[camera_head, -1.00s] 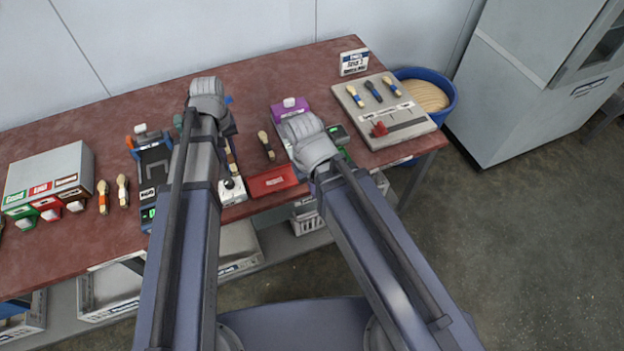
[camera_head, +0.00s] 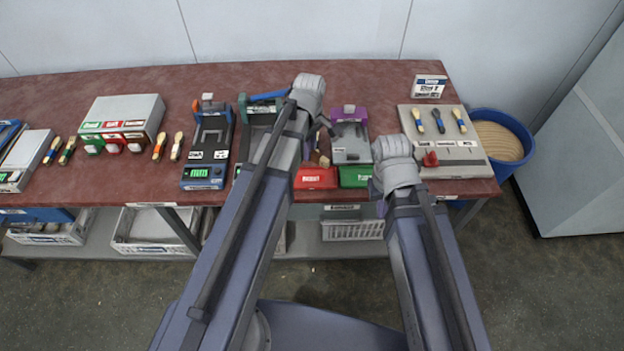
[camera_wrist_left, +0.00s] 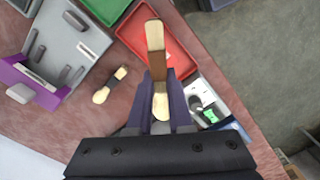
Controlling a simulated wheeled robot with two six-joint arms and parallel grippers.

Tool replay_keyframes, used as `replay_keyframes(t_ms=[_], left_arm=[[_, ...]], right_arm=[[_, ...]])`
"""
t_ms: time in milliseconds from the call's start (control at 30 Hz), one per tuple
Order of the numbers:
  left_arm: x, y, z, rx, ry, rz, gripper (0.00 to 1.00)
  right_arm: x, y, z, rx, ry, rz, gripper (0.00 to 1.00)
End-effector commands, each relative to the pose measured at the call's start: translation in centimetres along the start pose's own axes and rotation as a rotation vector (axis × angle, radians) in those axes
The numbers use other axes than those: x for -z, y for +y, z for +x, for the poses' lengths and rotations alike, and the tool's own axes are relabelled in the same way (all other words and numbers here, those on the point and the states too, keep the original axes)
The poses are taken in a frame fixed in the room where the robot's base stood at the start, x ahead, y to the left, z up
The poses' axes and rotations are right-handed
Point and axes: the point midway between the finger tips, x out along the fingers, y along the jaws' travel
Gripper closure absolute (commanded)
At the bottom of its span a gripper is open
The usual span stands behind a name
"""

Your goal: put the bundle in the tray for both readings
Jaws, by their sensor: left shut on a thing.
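My left gripper (camera_wrist_left: 160,88) is shut on a wooden bundle with a brown band (camera_wrist_left: 156,55). In the left wrist view, the bundle's far end overlaps the open red tray (camera_wrist_left: 184,62); I cannot tell its height above it. The red tray also shows in the head view (camera_head: 315,179), with the green tray (camera_head: 356,177) to its right. The green tray is at the top of the wrist view (camera_wrist_left: 70,8). A loose bundle with a dark band (camera_wrist_left: 110,85) lies on the table left of the held one. My right arm's wrist (camera_head: 395,158) is right of the green tray; its fingers are hidden.
A purple-and-grey fixture (camera_head: 350,135) stands behind the trays. A blue device with a green display (camera_head: 205,145) is to the left, beside two loose bundles. A sorting panel (camera_head: 450,150) and a blue bin (camera_head: 500,140) are at the right. A white device (camera_wrist_left: 205,100) is near the red tray.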

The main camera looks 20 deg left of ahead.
Motion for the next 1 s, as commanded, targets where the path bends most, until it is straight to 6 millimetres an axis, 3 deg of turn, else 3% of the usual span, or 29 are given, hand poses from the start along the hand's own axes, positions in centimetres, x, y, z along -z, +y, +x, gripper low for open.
replay_keyframes(t_ms=[200, 400, 733, 1000], left_arm=[[-0.1, -0.1, 0.3, 0.0, 0.0, -0.406, 1.0], [-0.1, -0.1, 0.4, 0.0, 0.0, -0.605, 1.0], [-0.1, -0.1, 0.9, 0.0, 0.0, -0.654, 1.0], [-0.1, -0.1, 4.5, 0.0, 0.0, -0.652, 1.0]], right_arm=[[0.0, 0.0, 0.3, 0.0, 0.0, 0.0, 1.0], [0.0, 0.0, 0.4, 0.0, 0.0, 0.0, 1.0], [0.1, -0.1, 0.9, 0.0, 0.0, 0.0, 1.0], [0.3, -0.4, 4.5, 0.0, 0.0, 0.0, 1.0]])
